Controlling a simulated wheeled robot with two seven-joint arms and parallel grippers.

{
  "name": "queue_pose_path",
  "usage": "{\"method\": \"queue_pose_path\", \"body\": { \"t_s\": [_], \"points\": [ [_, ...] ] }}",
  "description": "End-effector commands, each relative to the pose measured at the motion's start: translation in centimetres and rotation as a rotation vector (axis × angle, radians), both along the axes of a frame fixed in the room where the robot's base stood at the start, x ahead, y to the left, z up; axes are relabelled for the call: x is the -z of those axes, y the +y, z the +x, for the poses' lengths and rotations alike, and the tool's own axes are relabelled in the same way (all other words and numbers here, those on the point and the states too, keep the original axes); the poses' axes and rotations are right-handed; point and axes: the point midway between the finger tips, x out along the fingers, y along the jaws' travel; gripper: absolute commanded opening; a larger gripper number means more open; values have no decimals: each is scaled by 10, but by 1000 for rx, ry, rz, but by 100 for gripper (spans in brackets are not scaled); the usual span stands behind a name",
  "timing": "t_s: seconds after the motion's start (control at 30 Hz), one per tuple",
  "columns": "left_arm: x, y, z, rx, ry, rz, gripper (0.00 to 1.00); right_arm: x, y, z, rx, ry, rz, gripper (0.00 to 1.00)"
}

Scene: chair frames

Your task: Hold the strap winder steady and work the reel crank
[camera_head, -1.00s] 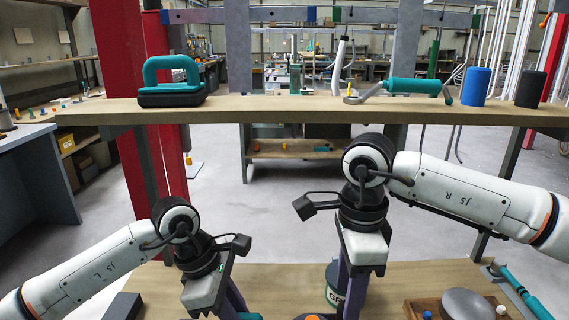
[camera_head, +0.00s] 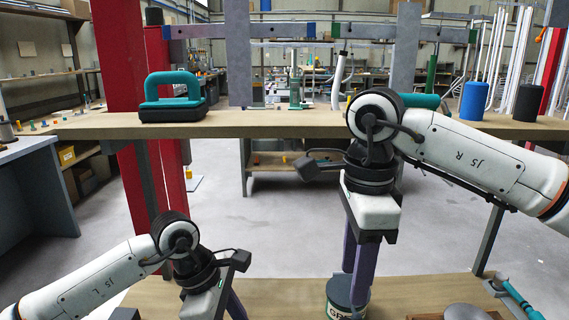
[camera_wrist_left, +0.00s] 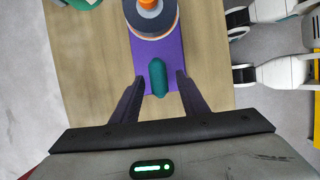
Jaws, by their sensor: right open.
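The strap winder shows in the left wrist view: a purple base plate (camera_wrist_left: 176,58), a round grey reel (camera_wrist_left: 152,20) with an orange knob (camera_wrist_left: 148,4), and a dark teal grip (camera_wrist_left: 158,78). My left gripper (camera_wrist_left: 162,88) is open, its two fingers on either side of the teal grip with gaps beside it. In the head view my left gripper's tips run out of the bottom edge and the winder is out of frame. My right gripper (camera_head: 355,285) is open and empty, pointing down, its fingers overlapping a dark green can in the picture.
The green can (camera_head: 340,306) stands on the wooden bench (camera_head: 285,288). A teal tool (camera_head: 512,296) lies at the bench's right end, near a grey rounded object (camera_head: 467,312). A raised shelf (camera_head: 250,124) crosses behind, holding a teal-handled block (camera_head: 172,97) and a blue cylinder (camera_head: 474,101).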

Motion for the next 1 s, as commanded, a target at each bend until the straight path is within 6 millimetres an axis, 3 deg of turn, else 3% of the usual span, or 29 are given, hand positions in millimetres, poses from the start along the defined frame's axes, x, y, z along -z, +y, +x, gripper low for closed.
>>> {"method": "queue_pose_path", "body": {
  "t_s": [0.27,0.7,1.0],
  "points": [
    [-5,2,1,-1,-3,1,40,0,0,0,0,0,0,43],
    [-84,31,2,-2,-5,1,40,0,0,0,0,0,0,43],
    [-112,41,1,0,-1,0,40,0,0,0,0,0,0,43]
  ]
}}
